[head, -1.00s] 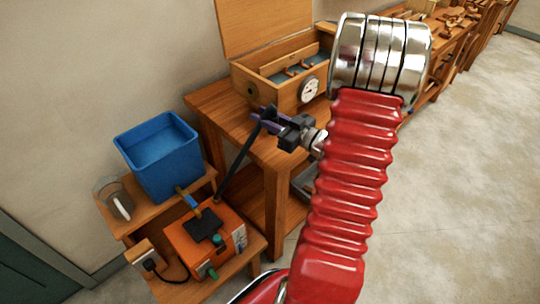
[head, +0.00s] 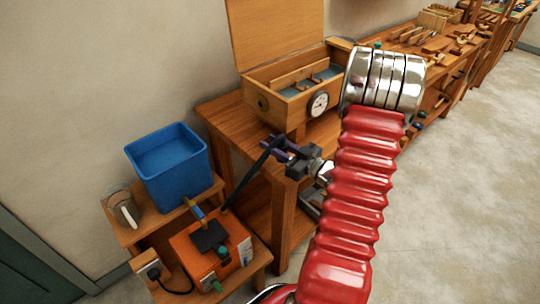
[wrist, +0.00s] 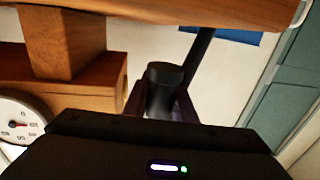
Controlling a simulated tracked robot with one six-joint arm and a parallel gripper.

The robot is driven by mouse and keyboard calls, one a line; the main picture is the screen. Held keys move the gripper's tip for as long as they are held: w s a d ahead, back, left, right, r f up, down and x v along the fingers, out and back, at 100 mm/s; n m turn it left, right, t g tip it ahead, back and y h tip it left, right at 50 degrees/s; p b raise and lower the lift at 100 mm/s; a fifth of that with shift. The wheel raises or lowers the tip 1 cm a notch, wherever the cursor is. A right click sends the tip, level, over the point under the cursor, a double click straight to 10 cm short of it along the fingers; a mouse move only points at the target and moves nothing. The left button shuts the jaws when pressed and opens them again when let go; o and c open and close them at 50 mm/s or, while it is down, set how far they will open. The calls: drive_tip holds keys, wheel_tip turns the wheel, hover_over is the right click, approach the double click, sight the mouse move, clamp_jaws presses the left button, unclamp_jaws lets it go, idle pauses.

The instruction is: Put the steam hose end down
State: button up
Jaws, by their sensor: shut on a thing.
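My gripper (head: 280,148) is shut on the black end of the steam hose (head: 247,178), in front of the wooden bench's left end. In the wrist view the dark hose end (wrist: 163,88) sits between the fingers, with the hose running up behind it. The hose leads down to the orange steam generator (head: 232,255) on the low stand. The wooden steam box (head: 286,100) stands open on the bench, with a dark round port (head: 262,103) in its left end and a dial gauge (head: 318,104) on its front. The hose end is apart from the port.
A blue tank (head: 168,170) and a clear jug (head: 122,208) stand on the upper step of the stand (head: 135,232). A socket with a plug (head: 153,272) is beside the generator. Wooden benches with tools run along the wall. The floor at right is clear.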

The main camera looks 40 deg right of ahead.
drive_tip(key=shift+f, duration=2.05)
drive_tip(key=shift+f, duration=0.1)
drive_tip(key=o, duration=1)
drive_tip(key=s+d, duration=0.2)
drive_tip(key=s, duration=0.9)
drive_tip(key=shift+s, duration=0.4)
drive_tip(key=shift+d, duration=0.1)
drive_tip(key=shift+s, duration=0.1)
